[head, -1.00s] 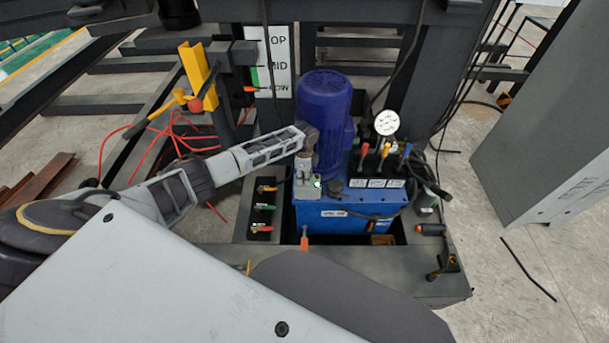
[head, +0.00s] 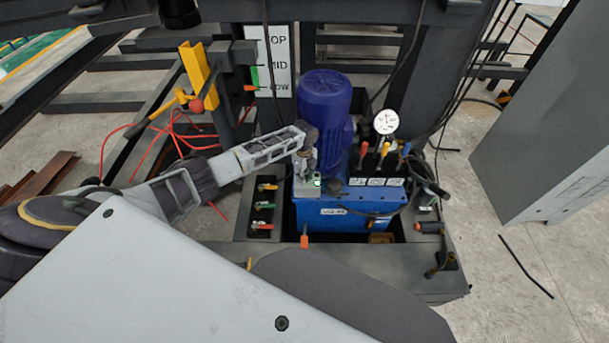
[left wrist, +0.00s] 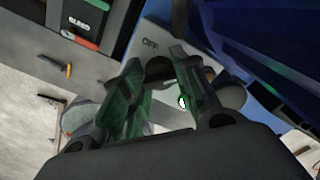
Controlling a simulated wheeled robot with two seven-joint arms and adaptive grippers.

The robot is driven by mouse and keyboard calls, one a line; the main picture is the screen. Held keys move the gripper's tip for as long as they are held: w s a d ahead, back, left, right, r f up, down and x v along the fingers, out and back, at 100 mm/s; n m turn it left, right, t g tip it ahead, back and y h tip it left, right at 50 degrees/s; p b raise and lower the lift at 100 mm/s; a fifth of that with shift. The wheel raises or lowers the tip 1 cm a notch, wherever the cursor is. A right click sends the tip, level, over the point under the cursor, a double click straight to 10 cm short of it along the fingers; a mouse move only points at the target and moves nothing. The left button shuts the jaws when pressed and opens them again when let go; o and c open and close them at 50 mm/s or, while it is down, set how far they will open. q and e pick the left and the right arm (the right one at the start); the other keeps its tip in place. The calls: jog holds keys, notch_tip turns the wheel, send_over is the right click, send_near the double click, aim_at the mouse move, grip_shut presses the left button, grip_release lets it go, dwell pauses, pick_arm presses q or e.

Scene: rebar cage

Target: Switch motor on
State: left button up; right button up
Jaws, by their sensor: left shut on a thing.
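The blue motor (head: 325,100) stands upright on the blue power unit (head: 345,222). A small light-grey switch box (head: 312,190) is at its front left, with a lit green-and-white indicator (head: 317,183). My left gripper (head: 307,172) reaches down onto this box. In the left wrist view the switch plate reads "OFF" (left wrist: 150,44). A dark knob (left wrist: 158,68) sits between the fingertips of my left gripper (left wrist: 163,72), which are shut on it. The indicator (left wrist: 184,102) shows between the fingers. The fingers hide part of the knob, so its exact setting is unclear. My right gripper is not visible.
Red, yellow and blue levers (head: 384,153) and a round gauge (head: 386,122) stand right of the motor. Coloured valve handles (head: 264,205) are to the left. A yellow bracket (head: 198,76) stands further left. A grey cabinet (head: 540,130) is at the right.

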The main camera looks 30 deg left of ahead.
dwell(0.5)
pick_arm(q)
jog(key=o, duration=1)
jog(key=shift+o, duration=0.2)
notch_tip(320, 180, up, 12)
jog(key=shift+f, duration=0.1)
dwell(0.7)
